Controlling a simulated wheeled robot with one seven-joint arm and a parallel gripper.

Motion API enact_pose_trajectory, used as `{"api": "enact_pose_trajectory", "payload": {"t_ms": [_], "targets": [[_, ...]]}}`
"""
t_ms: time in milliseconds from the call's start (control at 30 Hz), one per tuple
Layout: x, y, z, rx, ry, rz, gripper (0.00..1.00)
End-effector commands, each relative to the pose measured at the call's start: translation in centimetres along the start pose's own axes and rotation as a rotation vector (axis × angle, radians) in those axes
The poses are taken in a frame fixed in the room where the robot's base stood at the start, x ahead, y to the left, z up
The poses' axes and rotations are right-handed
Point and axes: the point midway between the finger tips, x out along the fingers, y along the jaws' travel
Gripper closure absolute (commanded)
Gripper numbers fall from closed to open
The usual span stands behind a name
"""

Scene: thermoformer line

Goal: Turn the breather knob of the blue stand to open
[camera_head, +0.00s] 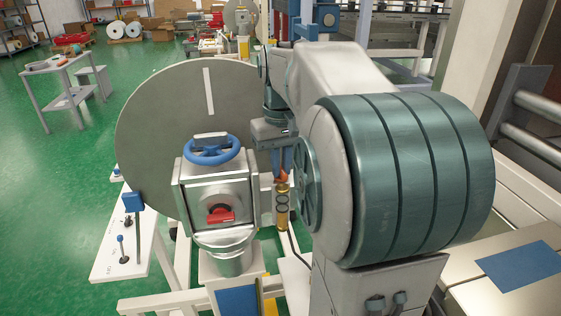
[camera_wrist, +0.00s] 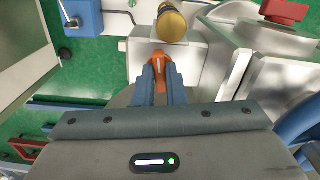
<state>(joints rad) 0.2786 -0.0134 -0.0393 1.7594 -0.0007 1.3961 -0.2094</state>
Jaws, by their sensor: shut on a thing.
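My gripper (camera_head: 280,168) points down beside the grey valve housing and is shut on a small orange knob (camera_head: 281,187). In the wrist view, my gripper's blue fingers (camera_wrist: 159,72) close on the orange knob (camera_wrist: 158,57). A brass cylinder with dark rings (camera_head: 282,212) stands just below the knob in the head view. The brass cylinder (camera_wrist: 172,22) also shows beyond the fingertips in the wrist view. A blue panel (camera_head: 238,302) shows low on the stand under the housing. The fingers hide part of the knob, so its exact angle is unclear.
The grey housing (camera_head: 185,205) carries a blue handwheel (camera_head: 211,158) on top and a red knob (camera_head: 221,216) in front, close left of my gripper. A large grey disc (camera_head: 150,135) stands behind. A white panel (camera_head: 110,262) with small levers is at left. Green floor is open farther left.

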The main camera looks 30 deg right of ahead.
Motion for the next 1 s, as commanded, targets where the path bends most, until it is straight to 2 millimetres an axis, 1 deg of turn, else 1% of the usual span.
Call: {"api": "enact_pose_trajectory", "payload": {"t_ms": [200,400,900,933,967,1000], "targets": [[-0.16,-0.01,-0.05,0.106,0.003,0.000,1.00],[-0.14,0.01,-0.05,0.158,0.003,0.000,1.00],[-0.14,0.01,-0.06,0.172,0.004,0.000,1.00],[-0.14,0.01,-0.06,0.172,0.004,0.000,0.81],[-0.14,0.01,-0.06,0.172,0.004,0.000,0.72],[-0.13,0.00,-0.05,0.172,0.004,0.000,0.67]]}}
